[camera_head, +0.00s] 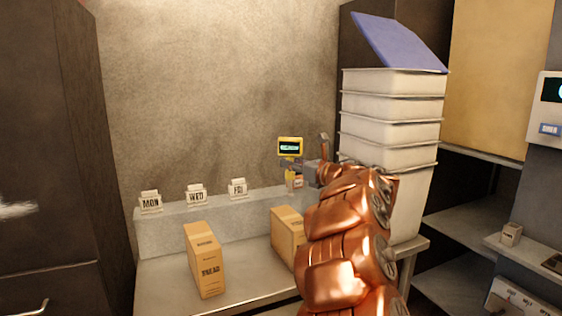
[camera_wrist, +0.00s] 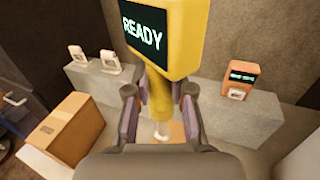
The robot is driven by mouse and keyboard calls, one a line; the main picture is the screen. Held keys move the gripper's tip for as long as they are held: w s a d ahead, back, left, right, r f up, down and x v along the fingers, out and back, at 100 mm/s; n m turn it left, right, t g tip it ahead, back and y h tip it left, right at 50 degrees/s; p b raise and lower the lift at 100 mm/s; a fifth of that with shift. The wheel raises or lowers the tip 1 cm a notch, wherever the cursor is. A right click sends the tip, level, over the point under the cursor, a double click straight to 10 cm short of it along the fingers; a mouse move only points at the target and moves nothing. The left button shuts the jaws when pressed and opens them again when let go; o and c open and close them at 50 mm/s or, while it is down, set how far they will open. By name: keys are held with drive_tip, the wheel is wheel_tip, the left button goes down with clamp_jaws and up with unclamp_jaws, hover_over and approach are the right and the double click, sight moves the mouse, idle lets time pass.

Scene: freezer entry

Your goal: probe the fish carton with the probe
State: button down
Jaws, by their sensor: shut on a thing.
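The yellow probe (camera_head: 290,146) with a dark screen is upright in my gripper (camera_head: 297,165), above the ledge end of the bench. In the wrist view the probe (camera_wrist: 168,40) reads READY, and my gripper (camera_wrist: 161,112) is shut around its handle. Its pale lower end points down, with a tan surface below it. Two tan cartons stand on the bench: a left carton (camera_head: 205,262) and a right carton (camera_head: 285,232), partly hidden by my arm. Their labels are too small to read surely, so I cannot tell which is fish. One carton (camera_wrist: 68,128) shows at left in the wrist view.
Tags MON (camera_head: 150,202), WED (camera_head: 196,194) and FRI (camera_head: 237,188) stand on the grey ledge (camera_head: 165,233). An orange device (camera_wrist: 238,82) with a screen stands on the ledge. Stacked white bins (camera_head: 392,108) rise close at right. The bench between the cartons is clear.

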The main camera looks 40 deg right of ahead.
sight(292, 194)
drive_tip(key=shift+s+d+f, duration=0.15)
drive_tip(key=shift+d+f, duration=0.1)
drive_tip(key=shift+f, duration=0.1)
drive_tip(key=shift+a+f, duration=0.15)
drive_tip(key=shift+f, duration=1.15)
drive_tip(key=shift+f+b, duration=0.35)
drive_tip(key=shift+f, duration=1.05)
drive_tip(key=shift+f+b, duration=0.65)
drive_tip(key=shift+b, duration=0.05)
idle(1.8)
drive_tip(key=shift+r, duration=0.1)
drive_tip(key=shift+r+p, duration=1)
drive_tip(key=shift+r, duration=3)
